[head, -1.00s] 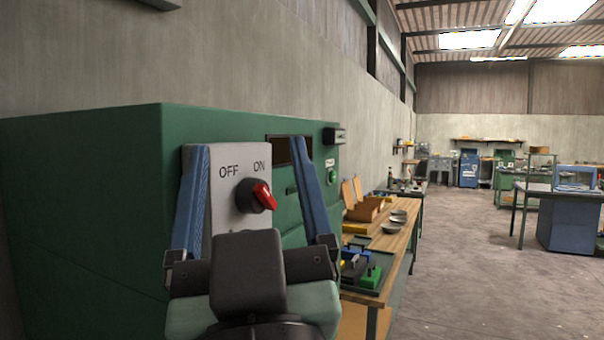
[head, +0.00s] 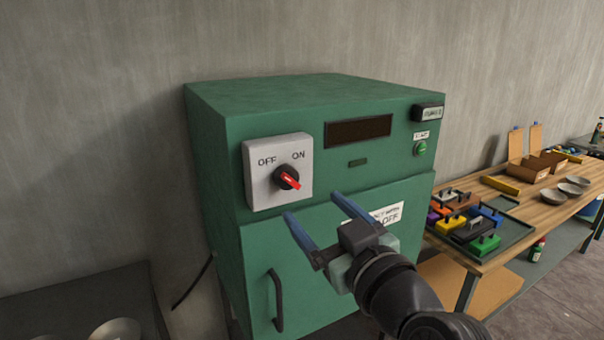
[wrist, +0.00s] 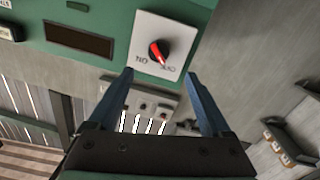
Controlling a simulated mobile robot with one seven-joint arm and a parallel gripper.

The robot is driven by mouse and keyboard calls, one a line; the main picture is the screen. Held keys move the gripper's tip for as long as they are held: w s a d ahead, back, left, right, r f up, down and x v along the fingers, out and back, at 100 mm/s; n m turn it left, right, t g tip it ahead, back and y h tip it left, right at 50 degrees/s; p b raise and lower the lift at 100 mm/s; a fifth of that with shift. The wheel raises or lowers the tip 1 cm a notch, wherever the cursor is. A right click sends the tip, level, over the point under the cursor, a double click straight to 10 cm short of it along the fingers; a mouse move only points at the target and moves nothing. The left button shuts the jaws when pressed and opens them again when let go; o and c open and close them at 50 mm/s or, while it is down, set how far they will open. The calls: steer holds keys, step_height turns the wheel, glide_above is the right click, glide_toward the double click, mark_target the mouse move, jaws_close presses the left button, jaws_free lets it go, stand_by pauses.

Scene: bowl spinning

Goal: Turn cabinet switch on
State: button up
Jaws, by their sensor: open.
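The cabinet switch has a black knob with a red grip (head: 287,178) on a light grey plate (head: 255,190), on the upper left front of the green cabinet (head: 345,260). The plate reads OFF at left and ON at right. The red grip slants from upper left to lower right. In the wrist view the switch (wrist: 158,52) appears upside down, and one end of its red grip lies toward OFF. My gripper (head: 312,205) is open and empty, its blue fingers below and right of the knob in the head view. In the wrist view its fingertips (wrist: 159,74) straddle the knob's line, apart from it.
The cabinet has a dark display (head: 358,132), a green button (head: 420,148) and a door handle (head: 276,300). A wooden workbench (head: 530,210) with colored blocks and bowls stands at right. A dark table (head: 80,300) with bowls is at lower left.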

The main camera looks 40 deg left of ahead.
mark_target(291, 182)
steer(key=p+x, duration=0.3)
steer(key=x, duration=0.6)
steer(key=shift+w+a+r+p, duration=0.15)
steer(key=shift+w+p, duration=0.1)
steer(key=shift+p, duration=0.1)
steer(key=shift+w+a, duration=0.25)
steer(key=shift+a, duration=0.15)
jaws_close()
